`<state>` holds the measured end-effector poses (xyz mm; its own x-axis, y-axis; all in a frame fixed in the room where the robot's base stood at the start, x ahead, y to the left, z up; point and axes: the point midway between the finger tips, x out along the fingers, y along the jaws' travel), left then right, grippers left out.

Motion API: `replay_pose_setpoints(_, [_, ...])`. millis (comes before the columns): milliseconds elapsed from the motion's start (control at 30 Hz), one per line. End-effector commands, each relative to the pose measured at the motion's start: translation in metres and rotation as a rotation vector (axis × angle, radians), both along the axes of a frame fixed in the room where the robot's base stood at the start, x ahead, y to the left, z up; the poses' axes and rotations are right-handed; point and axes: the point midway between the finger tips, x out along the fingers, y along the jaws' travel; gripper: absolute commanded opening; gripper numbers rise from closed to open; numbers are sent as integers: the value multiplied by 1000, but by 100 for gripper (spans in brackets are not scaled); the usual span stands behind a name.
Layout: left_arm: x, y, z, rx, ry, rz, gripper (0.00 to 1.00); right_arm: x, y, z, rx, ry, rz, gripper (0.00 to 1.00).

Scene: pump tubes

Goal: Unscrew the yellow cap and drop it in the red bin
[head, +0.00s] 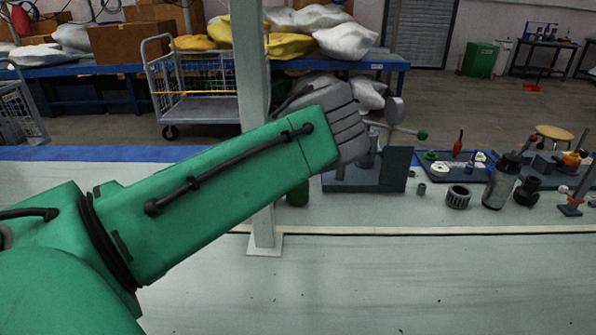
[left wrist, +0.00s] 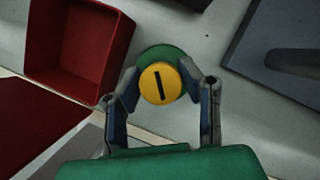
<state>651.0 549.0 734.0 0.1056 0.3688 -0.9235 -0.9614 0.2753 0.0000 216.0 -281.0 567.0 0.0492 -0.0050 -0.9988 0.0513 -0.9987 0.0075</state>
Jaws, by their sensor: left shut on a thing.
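The round yellow cap (left wrist: 157,88) with a dark slot is in the middle of the left wrist view. It sits over a wider green round top (left wrist: 163,52), partly hidden beneath it. My left gripper (left wrist: 161,76) is shut on the yellow cap, one finger on each side. In the head view my green forearm hides the cap and fingers. My right gripper is not in view.
A grey post (head: 263,222) stands close by my forearm. A dark grey fixture (head: 395,170) stands right of my wrist. Bottles and parts such as a ribbed ring (head: 458,197) lie further right. Another red surface (left wrist: 38,135) is below the bin. The near tabletop is clear.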

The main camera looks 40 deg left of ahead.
Motion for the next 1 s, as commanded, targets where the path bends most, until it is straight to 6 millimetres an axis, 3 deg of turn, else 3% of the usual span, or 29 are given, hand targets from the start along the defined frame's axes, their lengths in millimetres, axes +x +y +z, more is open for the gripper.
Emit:
replay_pose_setpoints(133, [-1, 0, -3, -1, 3, 38, 0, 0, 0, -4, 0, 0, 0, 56])
replay_pose_setpoints(400, [-1, 0, -4, -1, 4, 279, 0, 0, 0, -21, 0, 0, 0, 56])
replay_pose_setpoints(733, [-2, 0, -2, -2, 3, 310, 0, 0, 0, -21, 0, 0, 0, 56])
replay_pose_setpoints(1000, [-1, 1, -5, 0, 2, 548, 0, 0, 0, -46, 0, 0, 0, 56])
